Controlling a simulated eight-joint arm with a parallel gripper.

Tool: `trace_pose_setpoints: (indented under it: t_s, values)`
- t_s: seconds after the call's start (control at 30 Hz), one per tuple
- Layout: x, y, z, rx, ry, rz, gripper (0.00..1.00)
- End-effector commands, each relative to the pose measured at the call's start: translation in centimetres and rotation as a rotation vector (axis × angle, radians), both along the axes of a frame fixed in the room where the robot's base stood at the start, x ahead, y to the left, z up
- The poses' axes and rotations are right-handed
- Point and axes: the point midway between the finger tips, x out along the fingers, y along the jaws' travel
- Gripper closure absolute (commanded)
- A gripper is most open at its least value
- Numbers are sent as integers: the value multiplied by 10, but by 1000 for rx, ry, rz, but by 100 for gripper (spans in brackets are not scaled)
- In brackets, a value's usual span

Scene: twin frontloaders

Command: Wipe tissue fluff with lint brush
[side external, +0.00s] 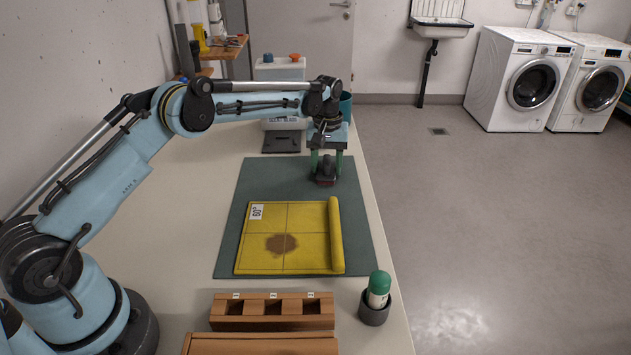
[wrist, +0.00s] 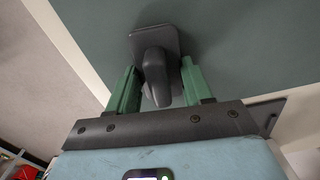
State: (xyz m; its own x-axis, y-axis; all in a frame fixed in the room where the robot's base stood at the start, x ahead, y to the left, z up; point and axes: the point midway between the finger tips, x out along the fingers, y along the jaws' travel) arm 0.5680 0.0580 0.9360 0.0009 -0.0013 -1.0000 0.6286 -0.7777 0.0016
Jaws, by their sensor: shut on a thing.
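My gripper (side external: 326,165) points down over the far part of the green mat (side external: 350,215), beyond the yellow cloth. Its green fingers are shut on the handle of a dark grey brush (side external: 326,180), which has a reddish patch low down in the side view. In the wrist view the brush (wrist: 154,42) shows as a flat plate with a thick handle between the fingers. I cannot tell if it touches the mat. The yellow cloth (side external: 308,218) lies flat with its right edge rolled and a brown stain (side external: 281,244). I cannot make out any tissue fluff.
A wooden block (side external: 272,323) with labelled slots and a green-capped stick (side external: 378,288) in a dark cup (side external: 373,314) stand at the near end. A dark pad (side external: 281,142) and a white canister (side external: 280,68) are at the back. The table's right edge is close to the mat.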

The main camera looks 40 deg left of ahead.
Motion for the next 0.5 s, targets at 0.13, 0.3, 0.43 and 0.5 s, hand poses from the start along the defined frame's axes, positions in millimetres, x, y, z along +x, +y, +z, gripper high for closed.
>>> trace_pose_setpoints:
  t_s: [0.13, 0.3, 0.43, 0.5]
  values:
    - [-11, 12, 0, 2, 1, 4, 83]
    - [-22, 24, 0, 2, 1, 5, 83]
    - [-31, 32, 0, 2, 1, 5, 83]
    - [-36, 37, 0, 2, 1, 6, 83]
